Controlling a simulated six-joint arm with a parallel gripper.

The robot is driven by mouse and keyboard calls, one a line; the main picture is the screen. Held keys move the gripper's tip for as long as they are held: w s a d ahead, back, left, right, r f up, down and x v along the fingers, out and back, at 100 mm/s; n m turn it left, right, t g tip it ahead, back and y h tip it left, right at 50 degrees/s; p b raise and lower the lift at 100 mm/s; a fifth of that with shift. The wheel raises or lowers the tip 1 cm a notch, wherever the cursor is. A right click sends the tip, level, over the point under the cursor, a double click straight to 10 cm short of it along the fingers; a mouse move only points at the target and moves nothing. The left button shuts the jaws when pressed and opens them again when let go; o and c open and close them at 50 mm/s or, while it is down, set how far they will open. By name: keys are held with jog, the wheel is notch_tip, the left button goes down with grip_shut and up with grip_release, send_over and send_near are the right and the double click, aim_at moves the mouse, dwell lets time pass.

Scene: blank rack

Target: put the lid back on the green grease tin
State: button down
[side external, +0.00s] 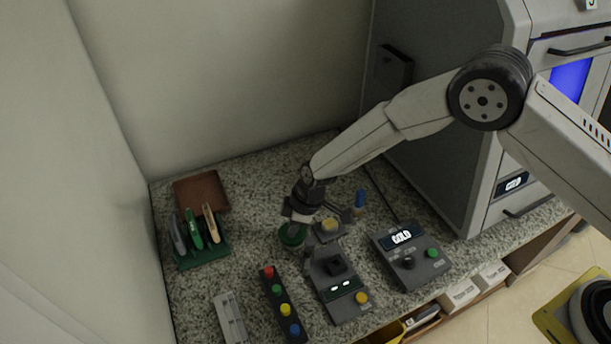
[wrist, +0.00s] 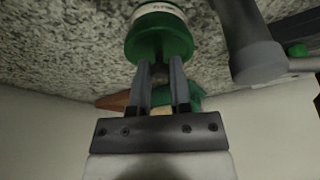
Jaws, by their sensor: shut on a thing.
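The green grease tin (side external: 292,236) stands on the speckled counter below my gripper (side external: 297,218). In the wrist view the tin (wrist: 158,12) shows a white label, with a round green lid face (wrist: 160,45) towards my gripper. My gripper (wrist: 159,72) is shut on a small dark knob that appears to belong to the lid. The lid is in line with the tin; I cannot tell whether it is seated or slightly apart. In the side view the fingers hide most of the lid.
A grey device with a yellowish top (side external: 330,225) stands close to the right of the tin. A control box (side external: 410,256) is further right. A button strip (side external: 283,305) lies in front. A green rack of tools (side external: 200,250) and brown block (side external: 201,191) are left.

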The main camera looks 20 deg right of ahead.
grip_release()
dwell(0.5)
jog(key=shift+r, duration=0.1)
jog(key=shift+r, duration=3.4)
grip_shut()
